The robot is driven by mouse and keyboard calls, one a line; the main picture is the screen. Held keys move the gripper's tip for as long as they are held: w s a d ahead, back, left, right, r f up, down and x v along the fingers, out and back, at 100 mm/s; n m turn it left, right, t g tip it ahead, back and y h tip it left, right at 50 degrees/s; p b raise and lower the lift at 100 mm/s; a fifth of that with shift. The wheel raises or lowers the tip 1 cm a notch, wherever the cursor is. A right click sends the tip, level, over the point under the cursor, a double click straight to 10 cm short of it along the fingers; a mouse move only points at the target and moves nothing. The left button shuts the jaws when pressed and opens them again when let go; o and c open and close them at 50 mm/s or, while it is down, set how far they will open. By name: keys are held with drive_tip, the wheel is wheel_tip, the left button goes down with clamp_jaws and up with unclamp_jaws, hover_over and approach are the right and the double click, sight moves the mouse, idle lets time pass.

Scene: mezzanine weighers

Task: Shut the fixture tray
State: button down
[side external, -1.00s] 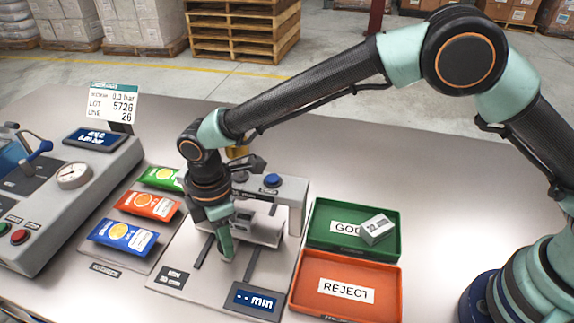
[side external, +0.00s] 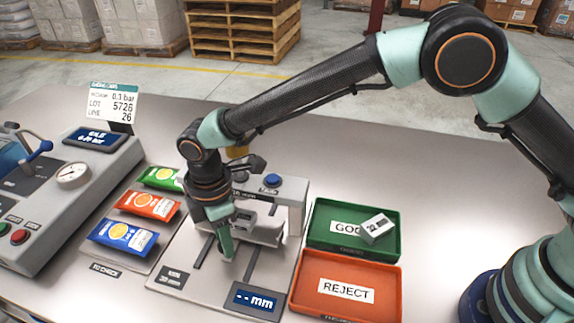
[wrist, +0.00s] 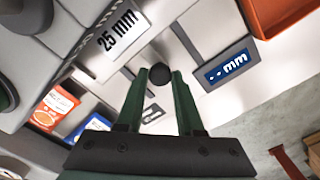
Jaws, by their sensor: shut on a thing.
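The grey fixture tray (side external: 264,232) is at the gauge fixture, in front of and partly under its bridge (side external: 296,205). My gripper (side external: 226,254) points down at the near side of the tray. In the wrist view, my gripper (wrist: 160,76) is shut on a round black knob (wrist: 160,73) between its fingertips. The knob is hidden in the side view. My wrist and fingers cover part of the tray, so how far it stands out is hard to tell.
The fixture's display (side external: 256,299) reads "-- mm".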

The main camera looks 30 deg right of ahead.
sight(234, 235)
drive_tip(key=shift+w+d, duration=1.35)
drive_tip(key=shift+w, duration=0.05)
drive_tip(key=c, duration=0.5)
unclamp_jaws()
drive_tip(key=shift+c, duration=0.2)
drive_tip(key=shift+r, duration=0.1)
wheel_tip(234, 235, up, 12)
